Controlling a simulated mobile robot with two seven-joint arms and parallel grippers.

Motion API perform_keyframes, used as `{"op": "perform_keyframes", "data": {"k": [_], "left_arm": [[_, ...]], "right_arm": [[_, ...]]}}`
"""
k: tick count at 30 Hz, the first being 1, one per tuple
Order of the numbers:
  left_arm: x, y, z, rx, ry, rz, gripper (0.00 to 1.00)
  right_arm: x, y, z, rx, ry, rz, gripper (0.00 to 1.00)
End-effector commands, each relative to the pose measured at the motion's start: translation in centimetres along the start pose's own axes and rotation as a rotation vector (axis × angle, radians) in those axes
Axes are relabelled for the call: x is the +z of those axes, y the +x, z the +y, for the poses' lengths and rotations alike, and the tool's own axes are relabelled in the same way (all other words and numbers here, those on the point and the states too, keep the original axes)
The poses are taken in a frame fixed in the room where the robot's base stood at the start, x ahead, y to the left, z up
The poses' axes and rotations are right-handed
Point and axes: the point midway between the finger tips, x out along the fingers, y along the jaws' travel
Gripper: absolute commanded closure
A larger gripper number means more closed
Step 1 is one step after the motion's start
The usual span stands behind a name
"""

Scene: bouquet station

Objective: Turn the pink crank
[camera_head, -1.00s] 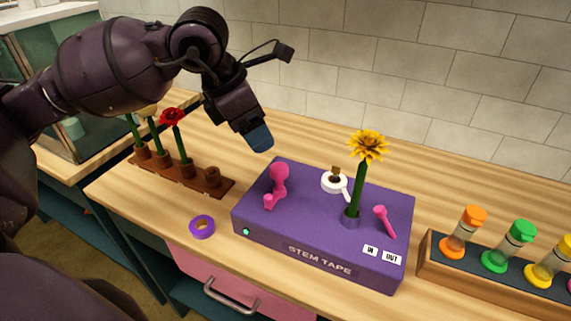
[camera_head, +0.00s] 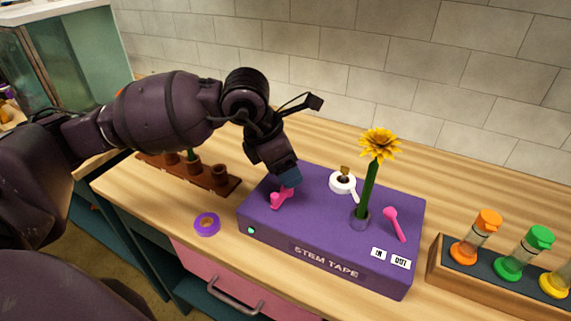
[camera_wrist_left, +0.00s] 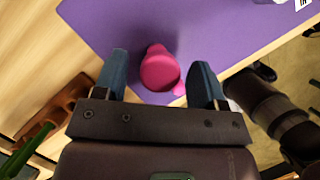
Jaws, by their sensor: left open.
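The pink crank (camera_head: 280,199) stands at the left end of the purple stem tape box (camera_head: 330,262). My left gripper (camera_head: 288,178) is over the crank and hides its upper part in the head view. In the left wrist view the blue fingertips of my left gripper (camera_wrist_left: 160,85) are apart, with the pink crank (camera_wrist_left: 160,70) between them. I cannot tell whether either finger touches it. A smaller pink lever (camera_head: 396,224) is at the box's right end. My right gripper is not in view.
A yellow flower (camera_head: 379,146) stands upright in a holder on the box, beside a white tape roll (camera_head: 342,183). A purple tape ring (camera_head: 207,224) lies left of the box. A brown stem rack (camera_head: 222,187) is behind left. A rack of capped tubes (camera_head: 437,272) stands right.

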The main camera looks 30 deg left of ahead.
Motion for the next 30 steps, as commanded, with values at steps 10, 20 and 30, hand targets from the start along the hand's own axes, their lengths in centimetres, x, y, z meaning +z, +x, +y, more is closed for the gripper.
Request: {"op": "perform_keyframes", "data": {"k": [10, 20, 30], "left_arm": [[0.0, 0.0, 0.0, 0.0, 0.0, 0.0, 0.51], [0.0, 0.0, 0.0, -0.001, 0.003, 0.0, 0.84], [0.0, 0.2, 0.1, -0.043, 0.103, 0.001, 0.84]], "right_arm": [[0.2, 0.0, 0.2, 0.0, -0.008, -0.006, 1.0], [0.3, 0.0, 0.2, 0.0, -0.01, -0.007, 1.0], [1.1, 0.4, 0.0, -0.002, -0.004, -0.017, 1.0]]}}
